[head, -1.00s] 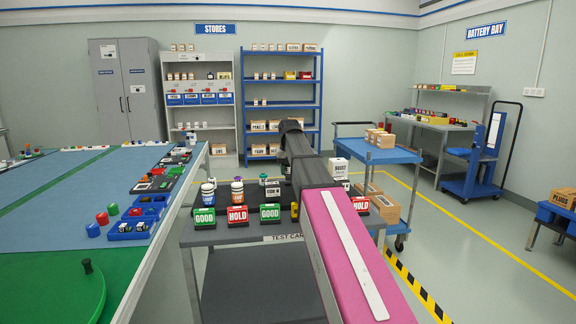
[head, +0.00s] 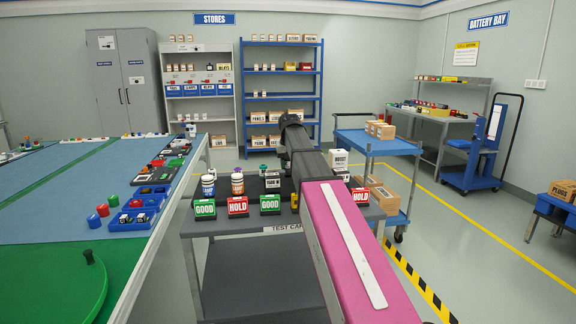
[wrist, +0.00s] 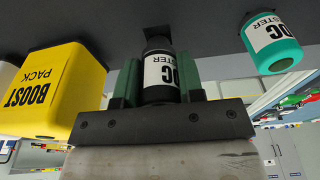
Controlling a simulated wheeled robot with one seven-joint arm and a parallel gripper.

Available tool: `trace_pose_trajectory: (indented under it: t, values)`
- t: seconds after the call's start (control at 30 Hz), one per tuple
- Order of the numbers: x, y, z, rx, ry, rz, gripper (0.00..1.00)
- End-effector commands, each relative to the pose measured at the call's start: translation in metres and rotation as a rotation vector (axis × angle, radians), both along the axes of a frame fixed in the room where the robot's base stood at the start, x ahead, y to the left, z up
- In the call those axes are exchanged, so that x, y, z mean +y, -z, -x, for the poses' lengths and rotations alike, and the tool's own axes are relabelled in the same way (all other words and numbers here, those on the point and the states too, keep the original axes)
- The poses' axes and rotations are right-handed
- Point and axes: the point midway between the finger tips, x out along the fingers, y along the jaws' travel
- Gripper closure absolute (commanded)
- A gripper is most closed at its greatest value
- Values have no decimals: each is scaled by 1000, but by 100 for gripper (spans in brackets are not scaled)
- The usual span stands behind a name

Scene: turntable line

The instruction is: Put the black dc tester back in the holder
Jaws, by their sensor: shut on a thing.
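The black DC tester (wrist: 160,74), a dark cylinder with a white label, is in the wrist view. My gripper (wrist: 158,84) is shut on it, with one green finger on each side. The tester's far end is close to a small black square piece (wrist: 168,36) on the dark grey surface; I cannot tell whether this is the holder or whether they touch. In the head view my arm hides the gripper and the black tester.
In the wrist view a teal DC tester (wrist: 276,42) is right of my gripper and a yellow boost pack (wrist: 52,90) is close on the left. In the head view, GOOD (head: 204,209) and HOLD (head: 238,207) signs line the test cart (head: 222,228). The green turntable (head: 60,285) is left.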

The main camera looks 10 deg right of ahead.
Motion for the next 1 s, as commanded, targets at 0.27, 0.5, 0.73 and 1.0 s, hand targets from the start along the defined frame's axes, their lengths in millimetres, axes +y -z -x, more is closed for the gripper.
trace_pose_trajectory:
  t: [0.27,0.5,0.73,1.0]
  values:
    - [0,2,0,0,0,0,95]
    - [0,6,0,0,0,0,95]
    - [0,10,0,0,0,0,95]
    - [0,15,0,0,0,0,95]
